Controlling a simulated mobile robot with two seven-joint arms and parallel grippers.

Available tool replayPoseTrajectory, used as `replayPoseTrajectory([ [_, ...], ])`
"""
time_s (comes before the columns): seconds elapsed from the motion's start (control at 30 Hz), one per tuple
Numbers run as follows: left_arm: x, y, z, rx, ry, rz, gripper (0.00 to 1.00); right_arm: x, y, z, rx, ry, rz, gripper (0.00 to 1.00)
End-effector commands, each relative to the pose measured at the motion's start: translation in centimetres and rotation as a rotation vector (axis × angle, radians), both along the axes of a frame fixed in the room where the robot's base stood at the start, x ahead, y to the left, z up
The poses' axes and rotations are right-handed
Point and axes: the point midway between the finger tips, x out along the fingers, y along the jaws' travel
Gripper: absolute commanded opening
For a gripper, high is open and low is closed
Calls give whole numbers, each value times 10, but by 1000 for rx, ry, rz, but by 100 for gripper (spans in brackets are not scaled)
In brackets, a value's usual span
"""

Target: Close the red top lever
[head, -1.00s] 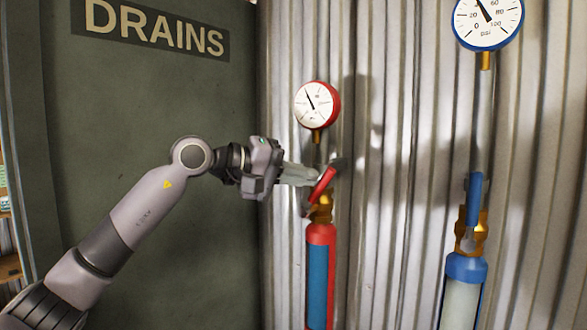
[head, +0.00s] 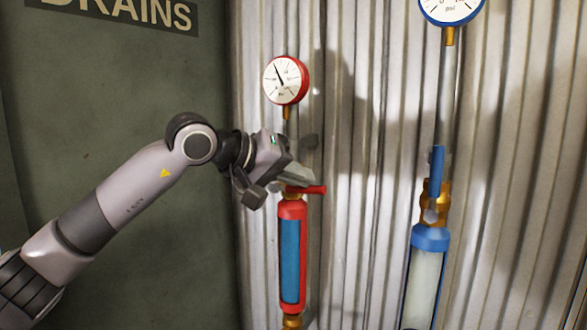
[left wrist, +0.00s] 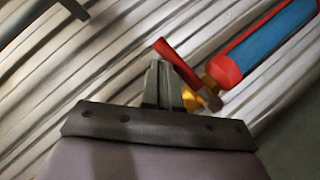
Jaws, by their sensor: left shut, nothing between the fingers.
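The red top lever (head: 312,189) sits above a red-framed cylinder (head: 291,255) with a blue middle. In the head view it lies about level, its free end pointing right. My left gripper (head: 308,178) is shut and empty, its fingers just above the lever and angled down to the right. In the left wrist view, the lever (left wrist: 177,62) slants beside the shut fingertips (left wrist: 163,68). They look very close, but I cannot tell whether they touch. The gripper hides most of the brass valve in the head view. My right gripper is not in view.
A red-rimmed gauge (head: 285,80) stands above the lever. To the right are a blue lever (head: 437,171), upright on a brass valve, and a blue-rimmed gauge (head: 450,8). A corrugated metal wall (head: 365,200) is close behind. A dark green panel (head: 110,110) is at left.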

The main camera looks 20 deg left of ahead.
Motion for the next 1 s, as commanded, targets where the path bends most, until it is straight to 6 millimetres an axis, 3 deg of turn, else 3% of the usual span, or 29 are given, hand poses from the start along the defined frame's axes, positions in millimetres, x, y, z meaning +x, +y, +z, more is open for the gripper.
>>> replayPoseTrajectory([
  [0.33,-1,-4,-7,110,-15,-1,0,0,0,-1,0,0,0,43],
  [0.83,-1,-4,-8,120,-16,-1,0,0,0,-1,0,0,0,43],
  [1.0,-3,-4,2,119,-18,-1,0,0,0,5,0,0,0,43],
])
